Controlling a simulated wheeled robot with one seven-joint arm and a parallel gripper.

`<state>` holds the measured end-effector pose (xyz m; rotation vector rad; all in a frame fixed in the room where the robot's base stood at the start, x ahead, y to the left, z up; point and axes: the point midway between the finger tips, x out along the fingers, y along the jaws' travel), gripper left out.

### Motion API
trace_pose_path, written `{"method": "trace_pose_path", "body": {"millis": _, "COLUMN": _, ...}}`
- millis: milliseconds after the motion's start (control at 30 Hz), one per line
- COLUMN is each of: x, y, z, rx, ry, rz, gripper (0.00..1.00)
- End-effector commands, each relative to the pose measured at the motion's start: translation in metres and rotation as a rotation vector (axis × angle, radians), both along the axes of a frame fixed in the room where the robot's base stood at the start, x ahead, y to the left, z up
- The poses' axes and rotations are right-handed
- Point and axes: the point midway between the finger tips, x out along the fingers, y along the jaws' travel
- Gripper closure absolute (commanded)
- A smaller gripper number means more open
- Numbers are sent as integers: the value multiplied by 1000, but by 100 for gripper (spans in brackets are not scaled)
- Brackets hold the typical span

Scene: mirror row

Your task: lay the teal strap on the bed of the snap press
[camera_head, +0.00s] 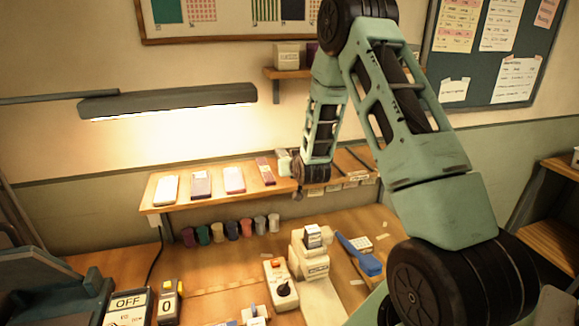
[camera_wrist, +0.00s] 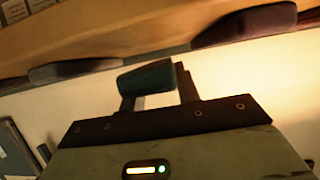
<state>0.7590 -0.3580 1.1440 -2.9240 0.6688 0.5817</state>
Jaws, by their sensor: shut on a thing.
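My gripper (camera_wrist: 158,88) is shut on a dark teal piece, which I take to be the teal strap (camera_wrist: 147,78). It lies crosswise between the fingers in the wrist view, with its right end against the right finger. In the head view my gripper (camera_head: 298,190) hangs at the right part of the wall shelf, above the bench. The strap cannot be made out there. A white machine, probably the snap press (camera_head: 312,262), stands on the bench below and right of my gripper. I cannot make out its bed clearly.
The wall shelf (camera_head: 160,209) carries several wrapped pieces. A row of small coloured pots (camera_head: 217,233) stands beneath it. A control box with a black knob (camera_head: 282,290) and a blue-handled tool (camera_head: 360,255) flank the white machine.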

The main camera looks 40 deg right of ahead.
Motion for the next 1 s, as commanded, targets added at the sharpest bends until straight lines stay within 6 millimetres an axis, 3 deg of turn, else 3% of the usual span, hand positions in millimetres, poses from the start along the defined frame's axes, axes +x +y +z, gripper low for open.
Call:
{"method": "trace_pose_path", "body": {"millis": 200, "x": 0, "y": 0, "z": -18, "rx": 0, "ry": 0, "rz": 0, "gripper": 91}}
{"method": "trace_pose_path", "body": {"millis": 600, "x": 0, "y": 0, "z": -23, "rx": 0, "ry": -1, "rz": 0, "gripper": 91}}
{"method": "trace_pose_path", "body": {"millis": 633, "x": 0, "y": 0, "z": -22, "rx": 0, "ry": -1, "rz": 0, "gripper": 62}}
{"method": "trace_pose_path", "body": {"millis": 700, "x": 0, "y": 0, "z": -22, "rx": 0, "ry": 0, "rz": 0, "gripper": 46}}
{"method": "trace_pose_path", "body": {"millis": 1000, "x": 0, "y": 0, "z": -20, "rx": 0, "ry": 0, "rz": 0, "gripper": 46}}
